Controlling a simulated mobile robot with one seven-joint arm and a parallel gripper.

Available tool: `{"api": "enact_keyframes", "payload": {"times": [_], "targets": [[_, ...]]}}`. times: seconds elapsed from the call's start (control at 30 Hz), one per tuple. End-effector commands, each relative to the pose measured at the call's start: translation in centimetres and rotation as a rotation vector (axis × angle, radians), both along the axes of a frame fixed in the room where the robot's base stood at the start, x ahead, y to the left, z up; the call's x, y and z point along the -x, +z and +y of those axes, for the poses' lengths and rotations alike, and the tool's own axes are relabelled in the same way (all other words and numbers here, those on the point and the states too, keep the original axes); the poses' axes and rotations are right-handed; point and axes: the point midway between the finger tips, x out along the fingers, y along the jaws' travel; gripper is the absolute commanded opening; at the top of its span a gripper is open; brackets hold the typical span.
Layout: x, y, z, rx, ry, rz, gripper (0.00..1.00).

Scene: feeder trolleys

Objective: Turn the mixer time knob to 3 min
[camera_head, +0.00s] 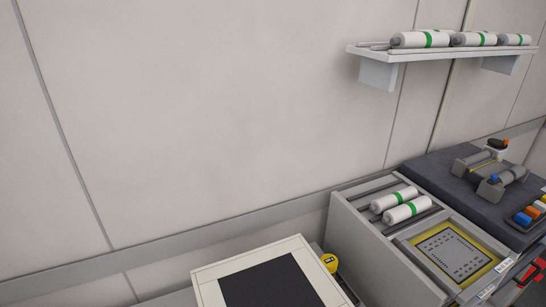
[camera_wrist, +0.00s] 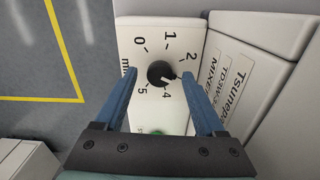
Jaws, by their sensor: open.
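The mixer time knob (camera_wrist: 161,74) is a round black knob on a white dial panel (camera_wrist: 140,30) in the wrist view. The numerals 0, 1, 2, 4 and 5 and part of "min" show; the 3 is not visible, and my right finger covers that side. A small light mark on the knob points right and slightly down, between the 2 and the 4. My gripper (camera_wrist: 159,74) is open, with one blue finger on each side of the knob in the picture. I cannot tell whether either finger touches it. The head view does not show my gripper.
A green part (camera_wrist: 160,132) shows low on the panel between my fingers. A labelled mixer casing (camera_wrist: 240,80) stands close on the right. The head view shows a shelf of white rolls (camera_head: 440,48), a grey feeder trolley (camera_head: 365,235) and a white box with a black top (camera_head: 270,283).

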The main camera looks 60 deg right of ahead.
Motion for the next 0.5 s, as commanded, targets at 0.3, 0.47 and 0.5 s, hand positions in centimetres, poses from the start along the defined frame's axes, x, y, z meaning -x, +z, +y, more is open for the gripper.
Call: {"api": "enact_keyframes", "payload": {"times": [0.3, 0.47, 0.5], "targets": [[0.0, 3.9, 0.0, 0.002, 0.001, -0.003, 0.72], [-0.1, 6.7, 0.0, 0.003, 0.001, -0.004, 0.72], [-0.1, 7.4, 0.0, 0.002, 0.001, -0.003, 0.72]]}}
